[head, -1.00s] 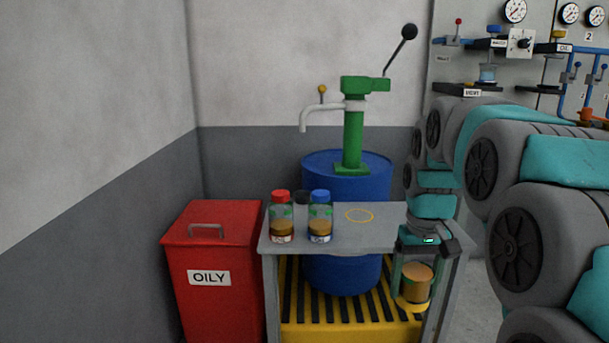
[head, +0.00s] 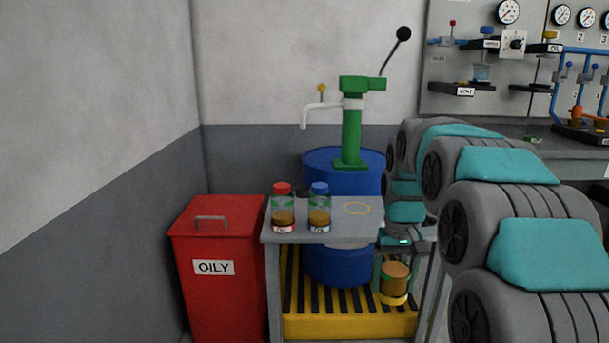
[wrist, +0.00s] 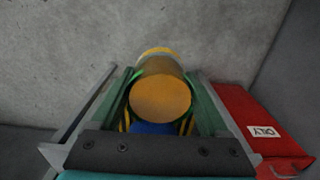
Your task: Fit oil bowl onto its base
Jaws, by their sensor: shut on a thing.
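The oil bowl (head: 396,280) is a clear cylinder with amber contents and a yellow lower rim. My gripper (head: 397,268) is shut on it, with one finger on each side, and holds it low by the right side of the grey cart. In the wrist view the bowl's amber round end (wrist: 160,98) shows between the fingers of my gripper (wrist: 161,108). A black block labelled OIL (head: 546,48) is on the wall panel at the upper right. I cannot tell whether it is the bowl's base.
The grey cart (head: 345,232) carries two oil jars (head: 282,210) (head: 319,209) and a yellow ring mark. A blue drum (head: 318,163) with a green pump stands behind. A red OILY bin (head: 215,280) is at left, a bench (head: 575,158) at right.

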